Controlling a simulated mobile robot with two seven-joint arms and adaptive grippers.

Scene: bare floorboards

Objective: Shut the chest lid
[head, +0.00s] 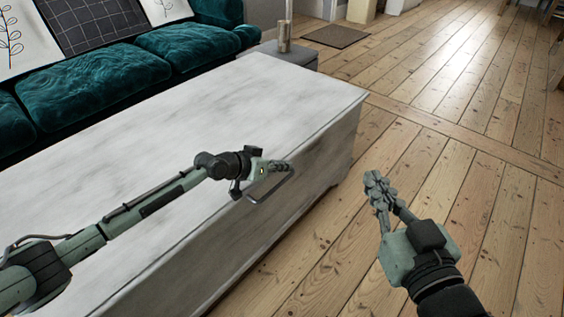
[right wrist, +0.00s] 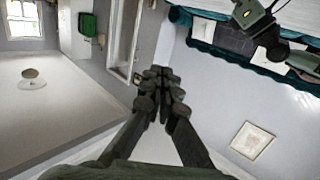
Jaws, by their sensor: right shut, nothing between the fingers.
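The chest (head: 310,165) is a long, whitewashed box that fills the left and middle of the head view. Its lid (head: 210,115) lies flat on top, and I see no open gap along the visible edges. My left gripper (head: 275,170) is at the chest's front edge, around the middle of its length; whether it touches the chest or is open or shut is unclear. My right gripper (head: 376,185) is shut and empty, in front of the chest and to its right, apart from it. Its closed fingers also show in the right wrist view (right wrist: 160,80).
A teal sofa (head: 95,80) with cushions stands behind the chest. A small grey side table (head: 300,58) with a metal-coloured object (head: 284,38) is past the chest's far end. Bare floorboards (head: 450,150) on the right are clear, with a dark mat (head: 336,36) farther back.

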